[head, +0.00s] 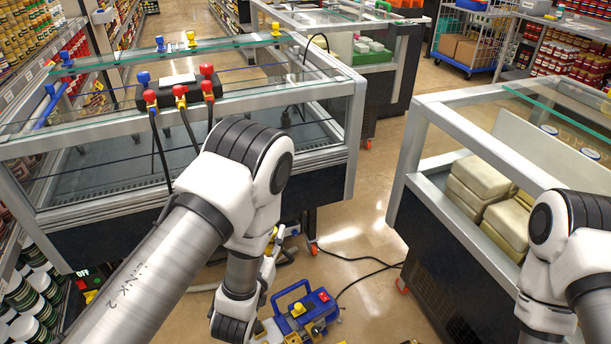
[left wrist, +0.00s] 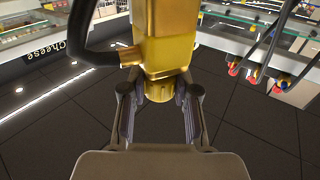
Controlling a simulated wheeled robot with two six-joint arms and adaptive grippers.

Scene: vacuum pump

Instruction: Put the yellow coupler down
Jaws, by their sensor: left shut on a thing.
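My left gripper (left wrist: 160,100) is shut on the yellow coupler (left wrist: 165,35), which stands between its two fingers in the left wrist view. A black hose (left wrist: 92,55) runs off the coupler's left side. In the head view my left arm bends down beside the near left freezer; its gripper and the coupler are small and mostly hidden there, so their exact contact with other things cannot be told. My right arm shows at the lower right of the head view, but its gripper is out of frame.
A blue pump (head: 301,311) with a red switch stands on the floor (head: 345,240). A manifold (head: 180,92) with red and blue knobs lies on the left freezer (head: 352,125), hoses hanging down. A right freezer (head: 440,235) holds pale packages. Black cables cross the floor between them.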

